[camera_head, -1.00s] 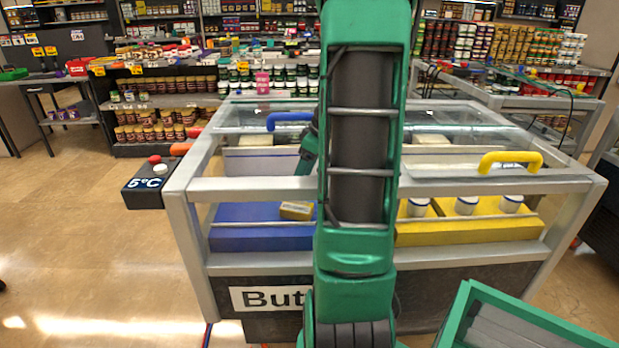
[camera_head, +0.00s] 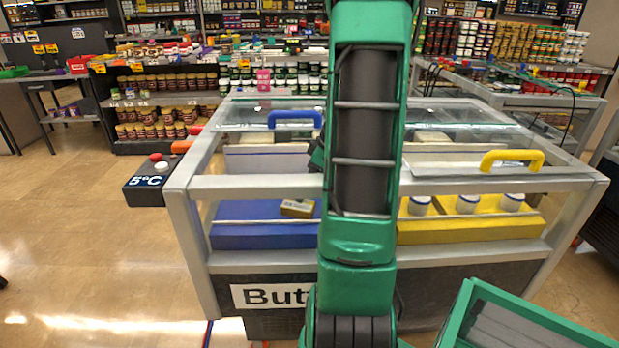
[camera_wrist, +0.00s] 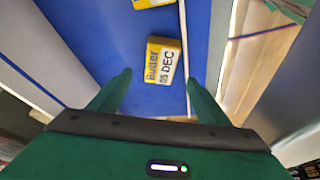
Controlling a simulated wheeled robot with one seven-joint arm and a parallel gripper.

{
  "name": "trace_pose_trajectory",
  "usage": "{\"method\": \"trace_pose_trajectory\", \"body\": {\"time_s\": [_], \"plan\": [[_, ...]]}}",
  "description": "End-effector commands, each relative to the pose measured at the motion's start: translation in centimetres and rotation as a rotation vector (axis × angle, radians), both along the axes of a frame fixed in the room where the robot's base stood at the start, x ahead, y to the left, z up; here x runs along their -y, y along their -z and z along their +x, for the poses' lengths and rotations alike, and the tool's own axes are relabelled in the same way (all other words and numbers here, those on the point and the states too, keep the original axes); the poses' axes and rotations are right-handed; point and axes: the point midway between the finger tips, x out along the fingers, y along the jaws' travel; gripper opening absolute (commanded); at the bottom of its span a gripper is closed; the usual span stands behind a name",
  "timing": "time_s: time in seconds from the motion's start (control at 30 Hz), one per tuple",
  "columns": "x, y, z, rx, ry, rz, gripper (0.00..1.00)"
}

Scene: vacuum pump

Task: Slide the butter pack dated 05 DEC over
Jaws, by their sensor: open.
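The butter pack dated 05 DEC (camera_wrist: 163,62) lies on the blue floor (camera_wrist: 110,35) of the case in the wrist view, its label reading "Butter 05 DEC". My gripper (camera_wrist: 160,88) is open and empty, its two green fingers pointing toward the pack, one to each side of its near end. I cannot tell whether they touch it. A second yellow pack (camera_wrist: 152,3) is cut off at the top edge. In the head view one pack (camera_head: 298,208) shows on the blue section; its date is not readable.
The case has a silver frame (camera_head: 190,235), a glass top with a blue handle (camera_head: 294,117) and a yellow handle (camera_head: 512,156). White tubs (camera_head: 467,204) stand on the yellow section (camera_head: 470,230). A thin rail (camera_wrist: 186,60) runs right beside the pack.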

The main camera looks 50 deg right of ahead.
Motion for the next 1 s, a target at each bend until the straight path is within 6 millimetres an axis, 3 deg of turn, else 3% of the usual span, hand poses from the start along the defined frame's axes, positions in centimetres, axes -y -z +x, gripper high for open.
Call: {"method": "trace_pose_trajectory", "body": {"time_s": [0.2,0.4,0.87,1.0], "plan": [[-0.6,3.5,1.3,-0.002,-0.001,0.003,0.7],[-0.9,5.5,2.0,-0.002,0.0,0.003,0.7],[-1.0,6.2,2.4,0.0,0.0,0.0,0.7],[-1.0,6.2,2.4,0.0,0.0,0.0,0.39]]}}
